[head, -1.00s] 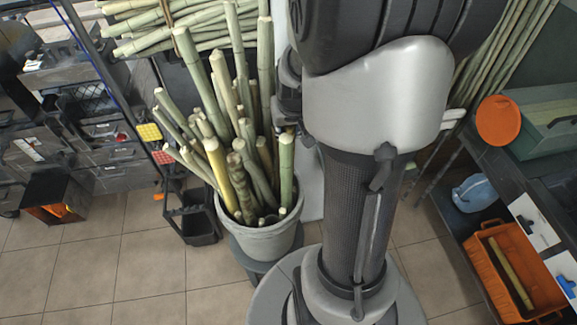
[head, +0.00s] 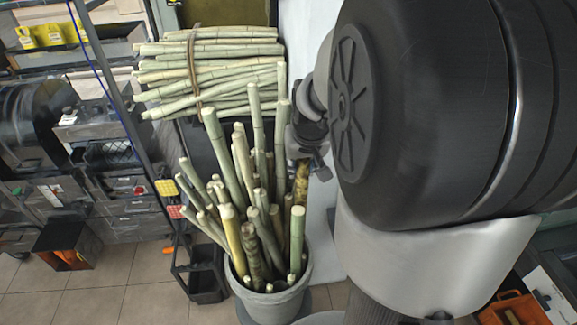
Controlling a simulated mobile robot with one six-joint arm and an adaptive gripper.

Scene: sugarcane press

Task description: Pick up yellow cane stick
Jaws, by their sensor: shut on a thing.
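My gripper (head: 306,150) is shut on a mottled yellow-brown cane stick (head: 301,182), above the right side of a grey bucket (head: 298,300). The held stick hangs roughly upright; its lower end is hidden behind a pale green stick. A plainer yellow cane stick (head: 234,243) leans in the bucket's left front, apart from my gripper. Another mottled dark stick (head: 252,250) stands beside it. My arm covers much of the right side, and the gripper's fingers are small and partly hidden.
Several pale green sticks (head: 219,155) crowd the bucket. A tied cane bundle (head: 235,48) lies behind it. A black crate (head: 200,280) stands left of the bucket, and an orange tray (head: 505,310) is at lower right.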

